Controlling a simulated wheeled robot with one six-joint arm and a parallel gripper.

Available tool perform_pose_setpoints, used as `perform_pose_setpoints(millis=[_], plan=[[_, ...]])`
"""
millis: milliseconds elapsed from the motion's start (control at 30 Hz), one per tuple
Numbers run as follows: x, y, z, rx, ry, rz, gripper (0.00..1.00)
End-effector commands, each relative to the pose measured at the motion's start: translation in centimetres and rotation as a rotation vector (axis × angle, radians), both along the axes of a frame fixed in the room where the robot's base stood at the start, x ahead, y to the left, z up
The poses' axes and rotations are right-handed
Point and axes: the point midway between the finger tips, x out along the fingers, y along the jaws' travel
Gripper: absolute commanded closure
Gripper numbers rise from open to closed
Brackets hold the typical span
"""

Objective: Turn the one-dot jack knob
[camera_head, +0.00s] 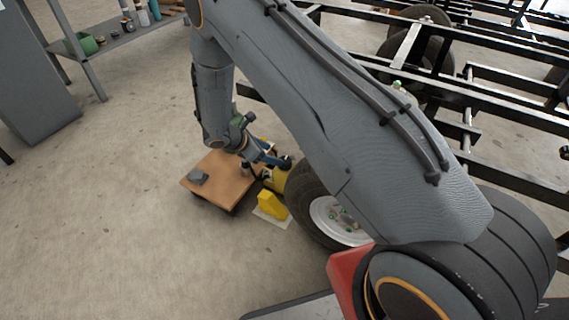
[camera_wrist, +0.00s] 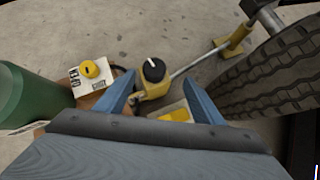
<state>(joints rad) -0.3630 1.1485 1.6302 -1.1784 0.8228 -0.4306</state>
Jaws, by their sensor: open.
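In the wrist view, a black round knob (camera_wrist: 153,70) with a white pointer line sits on top of a yellow jack body (camera_wrist: 155,91). My gripper (camera_wrist: 159,76) is open, with its blue fingers on either side of the knob in the picture. I cannot tell whether they touch it. A white card (camera_wrist: 98,84) at the left bears a yellow round piece (camera_wrist: 91,69) with one small dark mark. No dot shows clearly on the jack.
A tire (camera_head: 310,200) stands close to the right of the jack. A yellow wedge (camera_head: 270,204) sits in front. A metal rod (camera_wrist: 196,56) runs beside the tire. Open floor lies left.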

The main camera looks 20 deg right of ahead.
Motion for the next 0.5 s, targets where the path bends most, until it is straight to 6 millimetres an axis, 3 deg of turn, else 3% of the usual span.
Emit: perform_pose_setpoints(millis=[33, 100, 500], plan=[[0.4, -0.4, -1.5, -0.017, 0.012, 0.025, 0.38], [0.9, -0.8, -2.7, -0.035, 0.023, 0.055, 0.38], [2.0, -2.5, -5.5, -0.058, 0.036, 0.093, 0.38]])
